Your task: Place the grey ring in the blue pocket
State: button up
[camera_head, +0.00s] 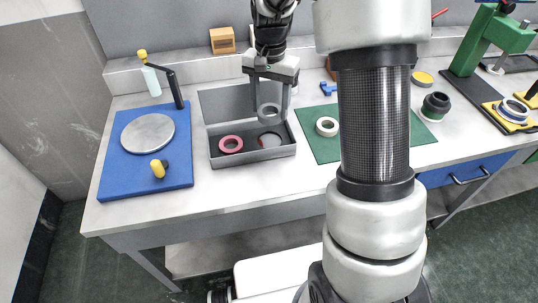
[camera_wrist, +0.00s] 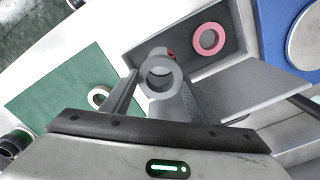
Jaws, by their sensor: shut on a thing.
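My gripper (camera_head: 270,115) is shut on the grey ring (camera_head: 268,122) and holds it upright above the grey open-topped tray (camera_head: 247,160). The ring also shows between the fingers in the wrist view (camera_wrist: 160,93). A pink-red ring (camera_head: 221,145) lies in the left part of the tray; it shows in the wrist view too (camera_wrist: 198,40). A round item with a red edge (camera_head: 270,139) lies in the right part, partly hidden by the held ring and fingers. I cannot make out a blue pocket; part of the tray floor is hidden.
A blue board (camera_head: 115,180) with a grey disc (camera_head: 148,136), a yellow knob and a black arm stands left of the tray. A green mat (camera_head: 322,153) with a cream ring (camera_head: 318,127) lies to the right. A dark cup (camera_head: 436,104) and green machine (camera_head: 492,45) stand farther right.

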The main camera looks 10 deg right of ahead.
notch_tip(320, 180, down, 10)
jog(key=shift+w+b, duration=0.1)
jog(key=shift+b, duration=0.85)
jog(key=shift+f, duration=0.2)
